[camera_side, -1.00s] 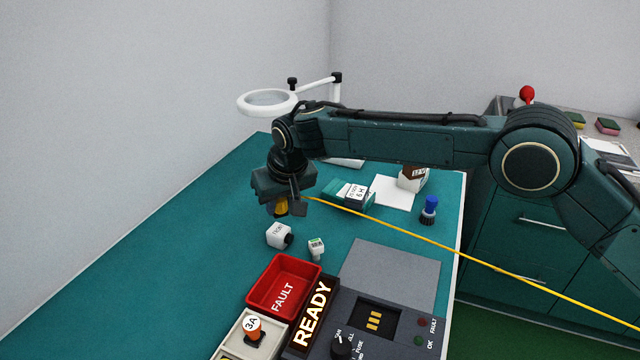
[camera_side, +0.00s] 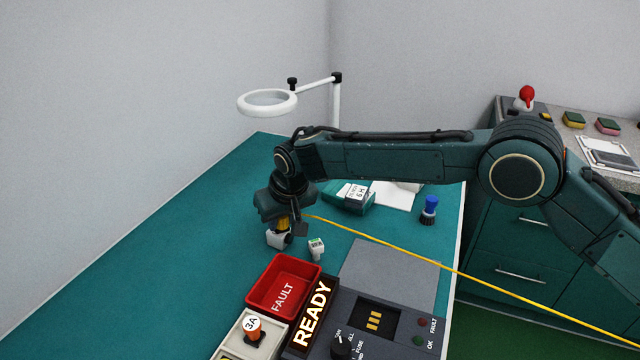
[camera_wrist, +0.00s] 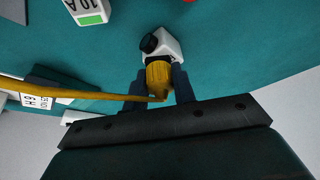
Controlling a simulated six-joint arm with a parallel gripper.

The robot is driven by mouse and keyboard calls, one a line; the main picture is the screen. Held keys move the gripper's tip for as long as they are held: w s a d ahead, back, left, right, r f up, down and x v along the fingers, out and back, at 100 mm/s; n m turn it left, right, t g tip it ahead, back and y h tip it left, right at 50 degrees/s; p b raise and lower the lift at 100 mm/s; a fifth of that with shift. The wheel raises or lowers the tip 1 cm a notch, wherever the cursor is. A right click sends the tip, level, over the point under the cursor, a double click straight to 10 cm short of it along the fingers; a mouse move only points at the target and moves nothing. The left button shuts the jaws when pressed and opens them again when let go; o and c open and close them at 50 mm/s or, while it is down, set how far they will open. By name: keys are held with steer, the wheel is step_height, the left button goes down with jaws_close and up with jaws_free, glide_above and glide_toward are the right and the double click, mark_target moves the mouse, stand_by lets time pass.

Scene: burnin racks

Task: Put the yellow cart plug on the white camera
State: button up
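The yellow cart plug (camera_side: 283,223) is between the fingers of my gripper (camera_side: 286,222), which is shut on it. In the wrist view the plug (camera_wrist: 159,78) sits between the two dark fingertips (camera_wrist: 160,84), with its yellow cable leading off to the left. The white camera (camera_side: 277,239), a small white block with a black lens, stands on the teal bench right under the plug. In the wrist view the camera (camera_wrist: 167,45) shows just beyond the plug. The plug overlaps the camera in both views; I cannot tell whether it is seated.
A small white block with a green label (camera_side: 316,247) stands just right of the camera. A red FAULT bin (camera_side: 284,287) and the READY console (camera_side: 375,325) are in front. The yellow cable (camera_side: 420,257) runs across the bench to the right. The left of the bench is clear.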

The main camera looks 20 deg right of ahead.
steer(key=o, duration=0.4)
steer(key=shift+o, duration=0.2)
steer(key=shift+r, duration=0.15)
steer(key=v, duration=1.2)
steer(key=shift+w+r, duration=0.1)
steer(key=shift+r, duration=0.05)
